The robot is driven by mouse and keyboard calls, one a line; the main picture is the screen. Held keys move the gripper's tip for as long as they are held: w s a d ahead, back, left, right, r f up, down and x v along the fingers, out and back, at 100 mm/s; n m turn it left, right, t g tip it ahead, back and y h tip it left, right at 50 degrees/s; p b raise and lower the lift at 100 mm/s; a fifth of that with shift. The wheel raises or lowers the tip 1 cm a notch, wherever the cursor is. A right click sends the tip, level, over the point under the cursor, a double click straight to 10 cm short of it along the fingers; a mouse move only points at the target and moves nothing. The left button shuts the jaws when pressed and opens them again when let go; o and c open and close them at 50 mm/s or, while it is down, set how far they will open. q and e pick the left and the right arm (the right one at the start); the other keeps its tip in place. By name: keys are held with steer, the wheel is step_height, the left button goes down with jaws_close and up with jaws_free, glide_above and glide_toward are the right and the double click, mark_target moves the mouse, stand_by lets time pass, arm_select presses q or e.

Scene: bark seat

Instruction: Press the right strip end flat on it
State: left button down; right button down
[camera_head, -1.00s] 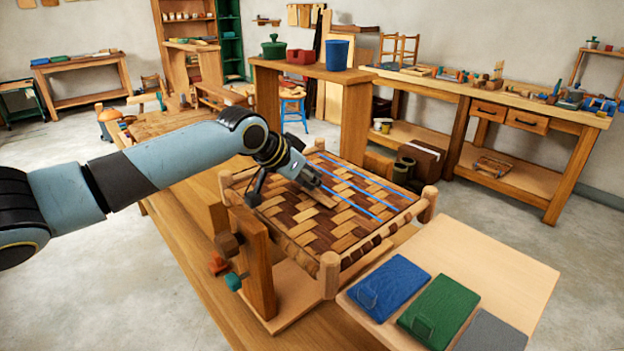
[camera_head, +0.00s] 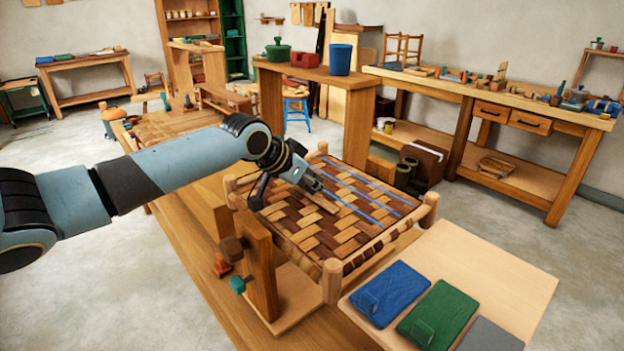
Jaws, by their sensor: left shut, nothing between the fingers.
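The woven bark seat (camera_head: 340,236) sits in a wooden frame with round posts, in a stand on the bench. Its weave is light and dark brown strips, with several thin blue lines (camera_head: 365,206) running across it. My left gripper (camera_head: 326,202) is over the far left part of the seat, shut and empty, its tips low near the weave. I cannot tell whether the tips touch it. I cannot single out the right strip end. My right gripper is not in view.
A pale board (camera_head: 490,265) at the front right holds a blue pad (camera_head: 392,293), a green pad (camera_head: 437,314) and a grey pad (camera_head: 489,336). A wooden clamp post (camera_head: 262,275) stands at the seat's left front. A raised shelf (camera_head: 318,74) with pots stands behind.

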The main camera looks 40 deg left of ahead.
mark_target(314, 199)
arm_select(q)
step_height(314, 199, up, 4)
steer(key=p, duration=0.4)
steer(key=shift+r, duration=0.15)
steer(key=v, duration=0.9)
steer(key=shift+s+a, duration=0.15)
steer(key=shift+s, duration=0.2)
